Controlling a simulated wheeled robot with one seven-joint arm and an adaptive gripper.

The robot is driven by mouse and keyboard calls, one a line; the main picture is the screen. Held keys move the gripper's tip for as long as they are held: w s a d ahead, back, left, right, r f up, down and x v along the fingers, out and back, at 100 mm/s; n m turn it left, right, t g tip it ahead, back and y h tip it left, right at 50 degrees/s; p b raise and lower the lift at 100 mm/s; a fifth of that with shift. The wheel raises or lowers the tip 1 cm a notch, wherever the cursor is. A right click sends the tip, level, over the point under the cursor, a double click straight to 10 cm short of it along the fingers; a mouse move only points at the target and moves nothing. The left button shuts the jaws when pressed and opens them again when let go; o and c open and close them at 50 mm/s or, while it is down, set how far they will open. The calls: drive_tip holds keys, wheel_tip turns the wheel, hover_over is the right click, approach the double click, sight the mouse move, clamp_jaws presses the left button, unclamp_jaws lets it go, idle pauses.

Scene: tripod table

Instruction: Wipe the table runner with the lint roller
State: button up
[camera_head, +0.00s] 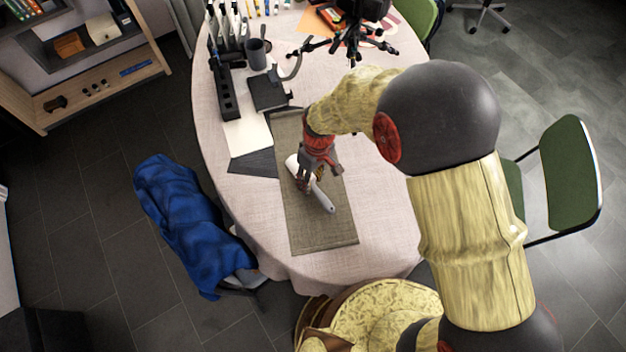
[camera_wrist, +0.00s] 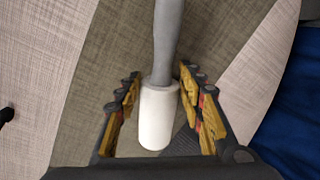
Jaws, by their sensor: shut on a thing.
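The lint roller (camera_head: 324,202) has a white roller head and a grey handle. It lies across the middle of the table runner, and I cannot tell whether its head touches the cloth. My gripper (camera_head: 309,184) reaches down over the runner and is shut on the lint roller, hiding its middle in the head view. In the wrist view the white head (camera_wrist: 158,118) lies between the fingers, and the handle points away to the top. The table runner (camera_head: 322,234) is a grey-brown woven strip, lying flat on the table.
The round table (camera_head: 385,235) has a pale cloth. A black organiser (camera_head: 224,97), a mug (camera_head: 256,54), papers (camera_head: 247,137) and a small tripod (camera_head: 352,42) stand toward the back. A chair with a blue cloth (camera_head: 185,225) is at left, a green chair (camera_head: 570,175) at right.

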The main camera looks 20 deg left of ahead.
drive_tip(key=shift+w+a, duration=0.95)
drive_tip(key=shift+w, duration=0.75)
drive_tip(key=shift+w+a, duration=0.95)
drive_tip(key=shift+w, duration=0.7)
drive_tip(key=shift+w+a, duration=0.95)
drive_tip(key=shift+w, duration=0.75)
drive_tip(key=shift+s+d, duration=0.1)
drive_tip(key=shift+s, duration=0.05)
drive_tip(key=shift+s+d, duration=0.1)
drive_tip(key=shift+s, duration=0.1)
drive_tip(key=shift+s+d+p, duration=0.25)
drive_tip(key=shift+s+d, duration=0.3)
drive_tip(key=shift+s, duration=0.45)
drive_tip(key=shift+s+d+p, duration=0.3)
drive_tip(key=shift+s+d, duration=0.3)
drive_tip(key=shift+s, duration=0.4)
drive_tip(key=shift+s+d+p, duration=0.25)
drive_tip(key=shift+s+d, duration=0.3)
drive_tip(key=shift+s, duration=0.45)
drive_tip(key=shift+s+d+f+p, duration=0.1)
drive_tip(key=shift+s+d, duration=0.3)
drive_tip(key=shift+s, duration=0.3)
drive_tip(key=shift+s+d+f+p, duration=0.1)
drive_tip(key=shift+s+d, duration=0.25)
drive_tip(key=shift+s, duration=0.35)
drive_tip(key=shift+s+d+p, duration=0.1)
drive_tip(key=shift+s+d, duration=0.3)
drive_tip(key=shift+s, duration=0.3)
